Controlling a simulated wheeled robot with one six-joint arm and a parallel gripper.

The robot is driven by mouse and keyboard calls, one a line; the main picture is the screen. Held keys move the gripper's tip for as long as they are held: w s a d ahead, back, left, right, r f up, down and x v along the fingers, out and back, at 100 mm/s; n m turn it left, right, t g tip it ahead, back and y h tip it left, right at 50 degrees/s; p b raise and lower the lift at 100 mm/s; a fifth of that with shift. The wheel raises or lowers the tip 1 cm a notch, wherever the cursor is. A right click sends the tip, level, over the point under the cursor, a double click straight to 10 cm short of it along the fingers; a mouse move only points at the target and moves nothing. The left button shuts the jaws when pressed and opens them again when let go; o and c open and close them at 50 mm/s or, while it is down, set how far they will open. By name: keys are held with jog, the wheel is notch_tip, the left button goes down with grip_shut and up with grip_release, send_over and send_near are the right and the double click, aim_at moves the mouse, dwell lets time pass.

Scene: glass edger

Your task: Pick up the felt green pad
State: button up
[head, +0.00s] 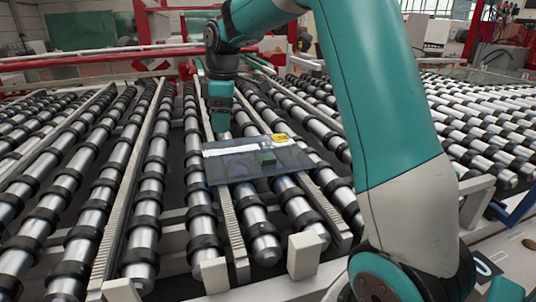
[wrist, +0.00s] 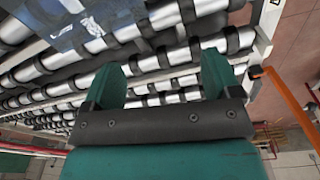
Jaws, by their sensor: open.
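The felt green pad (head: 268,158) is a small dark green block. It lies on a dark, glossy sheet (head: 225,174) that rests across the rollers in the head view. My gripper (head: 221,127) hangs over the rollers, behind and left of the pad, apart from it. In the wrist view my gripper (wrist: 162,70) has its two green fingers spread wide with nothing between them. The pad does not show in the wrist view; only part of a bluish sheet (wrist: 65,28) with white marks shows at its upper left.
A yellow object (head: 280,139) and a white strip (head: 231,150) lie on the sheet near the pad. Rows of metal rollers with black rings (head: 149,190) fill the surroundings. White blocks (head: 304,255) stand at the front edge. A red frame (head: 90,56) crosses the back.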

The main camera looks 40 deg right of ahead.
jog(key=w+d, duration=0.5)
jog(key=d, duration=0.7)
jog(key=n+p, duration=0.2)
send_over(268, 156)
notch_tip(268, 156, down, 2)
jog(key=f, duration=0.1)
jog(key=shift+g+h, duration=0.3)
jog(key=shift+h, duration=0.1)
jog(key=f, duration=0.3)
jog(key=f+p, duration=0.1)
jog(key=f, duration=0.3)
jog(key=f+p, duration=0.1)
jog(key=f, duration=0.2)
jog(key=shift+w+d+f, duration=0.2)
jog(key=shift+w+d, duration=0.05)
jog(key=shift+d, duration=0.05)
jog(key=shift+f, duration=0.6)
jog(key=f+p, duration=0.1)
jog(key=f, duration=0.1)
jog(key=f+p, duration=0.1)
jog(key=f, duration=0.1)
jog(key=shift+s+a+f+p, duration=0.1)
jog(key=shift+s+a+p, duration=0.2)
jog(key=shift+a, duration=0.1)
jog(key=shift+w+f, duration=0.1)
jog(key=shift+f, duration=0.4)
jog(key=c, duration=1)
